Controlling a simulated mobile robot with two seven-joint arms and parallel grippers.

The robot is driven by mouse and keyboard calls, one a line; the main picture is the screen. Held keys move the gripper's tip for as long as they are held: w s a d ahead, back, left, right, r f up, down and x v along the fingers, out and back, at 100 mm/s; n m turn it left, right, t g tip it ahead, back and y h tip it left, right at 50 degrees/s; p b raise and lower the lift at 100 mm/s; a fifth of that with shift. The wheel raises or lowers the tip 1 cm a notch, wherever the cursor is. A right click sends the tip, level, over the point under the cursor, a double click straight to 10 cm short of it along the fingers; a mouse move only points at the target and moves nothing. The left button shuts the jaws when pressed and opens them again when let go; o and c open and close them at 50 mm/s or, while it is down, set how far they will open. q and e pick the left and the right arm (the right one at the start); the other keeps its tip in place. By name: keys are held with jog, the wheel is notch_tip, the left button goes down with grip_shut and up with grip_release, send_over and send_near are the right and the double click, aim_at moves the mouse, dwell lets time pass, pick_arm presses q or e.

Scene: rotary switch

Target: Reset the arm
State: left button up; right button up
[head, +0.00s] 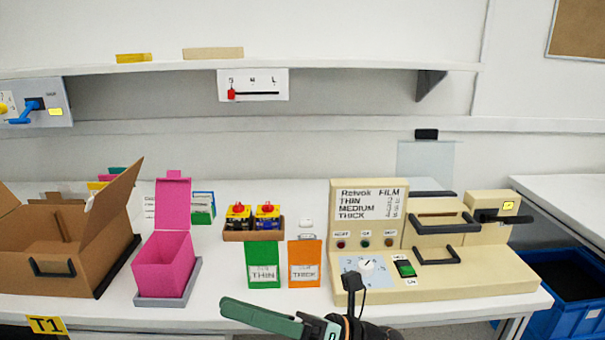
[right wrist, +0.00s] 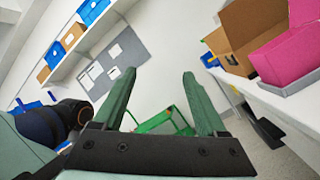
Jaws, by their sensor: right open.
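My right gripper (head: 265,317) is at the bottom middle of the head view, in front of the table edge and pointing left. In the right wrist view its two green fingers (right wrist: 159,76) stand wide apart with nothing between them. The beige film machine (head: 445,285) stands on the table to the right of the gripper. Its white rotary knob (head: 366,266) sits on a pale blue dial plate; a dark part of my arm overlaps the plate's lower edge. My left gripper is not in view.
An open cardboard box (head: 70,250) and a pink bin (head: 164,262) stand at left. Green (head: 262,264) and orange (head: 305,263) pouches stand mid-table. A blue crate (head: 570,296) is at lower right. A slider panel (head: 253,85) hangs below the shelf (head: 330,63).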

jog(key=w+d+f+m+t+h, duration=0.3)
jog(key=d+f+m+t+h, duration=0.45)
jog(key=m, duration=0.75)
jog(key=w+d+f+m+t+h, duration=0.4)
jog(key=f+m+t, duration=0.5)
jog(key=m, duration=0.5)
jog(key=s+d+f+m+g+h, duration=0.45)
jog(key=s+f+m, duration=0.25)
jog(key=s+f, duration=0.3)
jog(key=s+d+f+m+g+h, duration=0.35)
jog(key=s+d+f+m, duration=0.35)
jog(key=f, duration=0.4)
pick_arm(q)
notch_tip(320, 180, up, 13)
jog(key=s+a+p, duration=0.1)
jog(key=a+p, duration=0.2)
jog(key=p, duration=1.4)
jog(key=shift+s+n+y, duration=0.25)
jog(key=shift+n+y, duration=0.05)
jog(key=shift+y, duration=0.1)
pick_arm(e)
notch_tip(320, 180, up, 13)
jog(key=s+d, duration=0.1)
jog(key=shift+s+d+t+h, duration=0.25)
jog(key=shift+s+t+h, duration=0.15)
jog(key=shift+t+h, duration=0.05)
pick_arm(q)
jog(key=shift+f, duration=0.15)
pick_arm(e)
jog(key=shift+f, duration=0.1)
